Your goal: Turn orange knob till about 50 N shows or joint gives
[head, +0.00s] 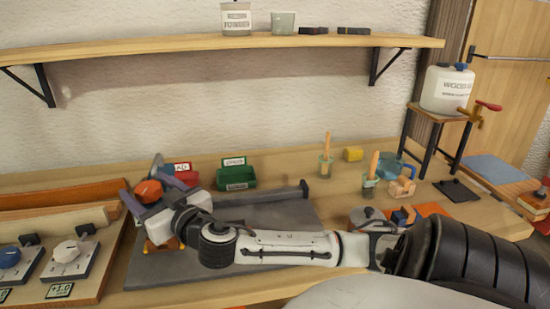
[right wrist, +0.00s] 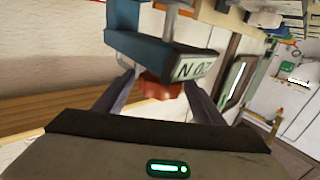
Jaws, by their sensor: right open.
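The orange knob (head: 148,190) is at the left of the bench in the head view. In the right wrist view the orange knob (right wrist: 162,87) shows below a dark blue block (right wrist: 150,48). A pale display plate (right wrist: 194,68) on that block shows an N and figures, at a slant; I cannot read the value surely. My right gripper (head: 146,188) is open, with one finger on each side of the knob; its fingers also flank the knob in the right wrist view (right wrist: 162,92). I cannot tell whether they touch it. The joint is not clearly seen. My left gripper is out of view.
Two knob panels (head: 70,258) stand at the lower left, beside bent laths (head: 60,195). Red and green (head: 236,176) bins stand behind my right arm. Glue pots, a clamp and a black pad (head: 456,190) are to the right. A shelf (head: 220,42) spans the wall above.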

